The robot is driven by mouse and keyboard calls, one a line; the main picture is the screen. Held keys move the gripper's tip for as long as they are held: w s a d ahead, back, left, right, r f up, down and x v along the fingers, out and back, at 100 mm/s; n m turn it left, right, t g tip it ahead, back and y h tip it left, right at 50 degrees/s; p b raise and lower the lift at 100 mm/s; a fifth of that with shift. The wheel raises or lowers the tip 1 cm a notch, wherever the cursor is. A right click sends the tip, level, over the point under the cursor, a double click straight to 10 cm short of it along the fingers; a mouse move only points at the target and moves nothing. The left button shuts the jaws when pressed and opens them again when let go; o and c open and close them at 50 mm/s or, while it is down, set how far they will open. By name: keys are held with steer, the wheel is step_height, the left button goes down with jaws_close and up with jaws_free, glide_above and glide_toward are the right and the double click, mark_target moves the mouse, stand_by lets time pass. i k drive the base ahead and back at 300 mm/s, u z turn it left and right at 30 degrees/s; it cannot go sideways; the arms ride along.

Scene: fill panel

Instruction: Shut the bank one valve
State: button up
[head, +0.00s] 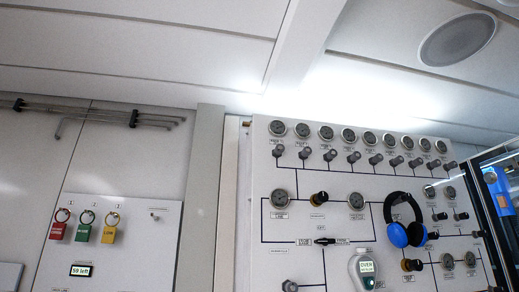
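A light grey fill panel (318,180) stands at the right with black flow lines. A row of round gauges (325,132) runs along its top, with a small grey valve knob (328,155) under each. Lower down are a black knob with a yellowish collar (319,197), a similar one (411,265) at the lower right, and a black lever (325,241) lying about level between two labels. A grey knob (290,286) is at the bottom edge. The labels are too small to read, so I cannot tell which is the bank one valve. My gripper is not in view.
Blue and black headphones (404,224) hang on the panel and cover part of it. A handheld meter (364,270) is below the lever. Red, green and yellow padlocks (82,234) hang on a left board. Pipes run along the wall above.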

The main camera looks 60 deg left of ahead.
mark_target(280, 148)
steer(key=u, duration=1.95)
steer(key=i, duration=0.5)
steer(key=z, duration=0.15)
steer(key=k, duration=0.55)
steer(key=z, duration=0.85)
steer(key=i, duration=1.3)
steer(key=u, duration=0.75)
